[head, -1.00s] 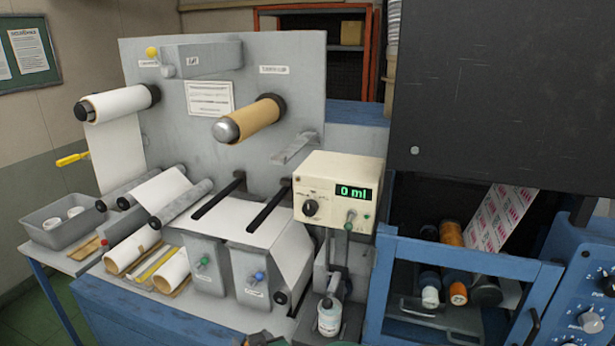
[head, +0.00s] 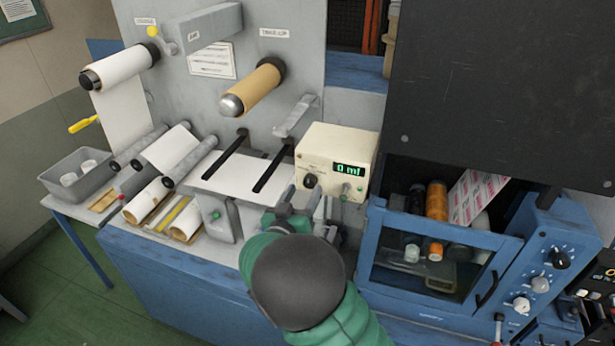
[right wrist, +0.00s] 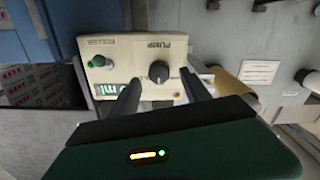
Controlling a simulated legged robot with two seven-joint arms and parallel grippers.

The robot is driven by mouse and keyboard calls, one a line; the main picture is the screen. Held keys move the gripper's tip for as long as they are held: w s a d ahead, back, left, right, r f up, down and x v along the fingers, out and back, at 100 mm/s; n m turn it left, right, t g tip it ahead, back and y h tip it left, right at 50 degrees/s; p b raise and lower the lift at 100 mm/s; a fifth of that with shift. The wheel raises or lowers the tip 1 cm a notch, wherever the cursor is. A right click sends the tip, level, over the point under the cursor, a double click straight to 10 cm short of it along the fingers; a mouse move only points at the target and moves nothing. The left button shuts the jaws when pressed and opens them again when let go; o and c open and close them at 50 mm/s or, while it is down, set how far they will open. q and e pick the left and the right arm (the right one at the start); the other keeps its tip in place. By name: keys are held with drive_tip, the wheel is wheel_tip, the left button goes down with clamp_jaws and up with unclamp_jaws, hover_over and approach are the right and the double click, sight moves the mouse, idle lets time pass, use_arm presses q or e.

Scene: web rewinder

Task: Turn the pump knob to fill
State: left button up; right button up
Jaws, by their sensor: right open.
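The pump is a cream box (head: 325,150) with a green display reading 0 ml. Its black knob (head: 310,181) sits low on the left of the front face, and a green-tipped switch (head: 345,188) is to its right. My right gripper (head: 301,197) is in front of the knob, below and slightly left of it. In the right wrist view the open fingers (right wrist: 160,88) point at the pump, with the knob (right wrist: 159,71) between and beyond their tips. The fingers appear apart from the knob. My left gripper is out of view.
White and brown rolls, including the brown core (head: 252,90), stand on the rewinder left of the pump. A grey tray (head: 78,180) is at far left. A blue-framed cabinet (head: 440,240) stands close on the right.

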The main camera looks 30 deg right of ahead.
sight(308, 184)
drive_tip(key=shift+p+x, duration=0.45)
drive_tip(key=shift+x, duration=1.45)
clamp_jaws()
